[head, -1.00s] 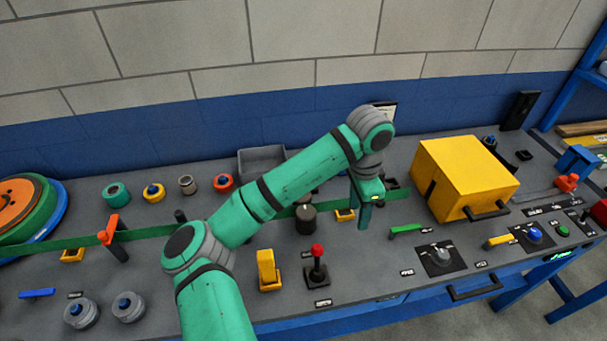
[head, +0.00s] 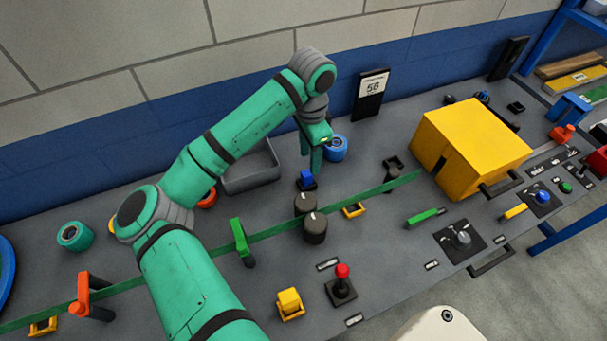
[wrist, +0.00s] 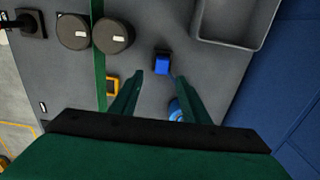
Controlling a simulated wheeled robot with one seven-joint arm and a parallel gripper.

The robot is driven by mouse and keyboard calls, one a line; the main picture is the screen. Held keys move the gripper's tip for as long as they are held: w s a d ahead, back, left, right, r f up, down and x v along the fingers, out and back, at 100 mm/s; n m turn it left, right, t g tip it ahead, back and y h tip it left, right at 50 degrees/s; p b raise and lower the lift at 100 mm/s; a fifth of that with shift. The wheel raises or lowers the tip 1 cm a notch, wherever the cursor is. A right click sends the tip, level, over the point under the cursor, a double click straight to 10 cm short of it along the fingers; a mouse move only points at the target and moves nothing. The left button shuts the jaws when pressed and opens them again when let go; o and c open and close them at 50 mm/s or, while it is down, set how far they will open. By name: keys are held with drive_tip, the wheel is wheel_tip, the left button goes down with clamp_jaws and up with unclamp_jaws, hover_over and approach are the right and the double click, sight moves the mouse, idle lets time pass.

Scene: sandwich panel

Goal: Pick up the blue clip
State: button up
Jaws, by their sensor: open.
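The small blue clip (head: 306,179) stands on the bench behind two dark round weights. In the wrist view the blue clip (wrist: 161,64) lies just beyond the fingertips, between their lines, toward the right finger. My gripper (head: 311,158) is open and empty, pointing down above the bench near the clip. Its two fingers also show in the wrist view (wrist: 155,76). In the head view the fingers appear just above the clip; I cannot tell whether they touch it.
A blue roll (head: 336,148) stands close beside my gripper. A grey tray (head: 250,172) is to the left. Two dark knobbed cylinders (head: 315,229) and a green strap (head: 375,193) are in front. A yellow box (head: 470,148) stands to the right.

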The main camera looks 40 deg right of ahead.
sight(307, 173)
drive_tip(key=shift+w+a+f, duration=0.1)
drive_tip(key=shift+w+f, duration=0.05)
drive_tip(key=shift+f, duration=1.95)
drive_tip(key=shift+w+a+f, duration=0.1)
drive_tip(key=shift+f, duration=2)
clamp_jaws()
